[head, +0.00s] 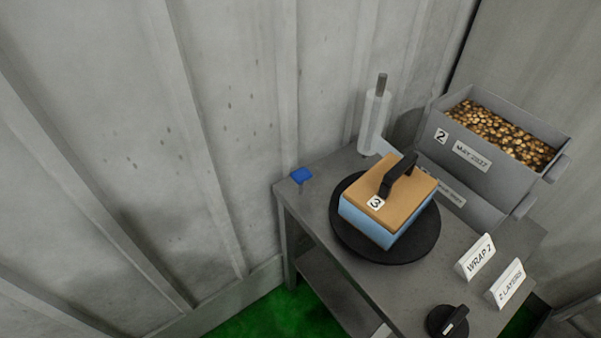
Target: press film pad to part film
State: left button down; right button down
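A small blue pad (301,175) stands on a short post at the left corner of the grey table; I take it to be the film pad. A white film roll (374,123) stands upright on a spindle at the table's back edge. A pale strip (387,148) shows between the roll and the box (361,222), but I cannot tell clearly whether it is film. The box has light blue sides, a tan top marked 3 and a black handle, and sits on a black round turntable (347,236). Neither of my grippers is in view.
The grey table (320,205) also bears signs "WRAP 2" (476,257) and "2 LAYERS" (508,284) and a black knob (448,321). A grey bin (470,152) full of gold-brown pieces stands behind at right. Grey ribbed walls close off the left and back.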

aim_at(302, 175)
jog(key=j, duration=0.45)
jog(key=k+j+z, duration=0.1)
jog(key=j, duration=0.4)
jog(key=k+j, duration=0.1)
jog(key=j, duration=0.8)
jog(key=k+z, duration=0.05)
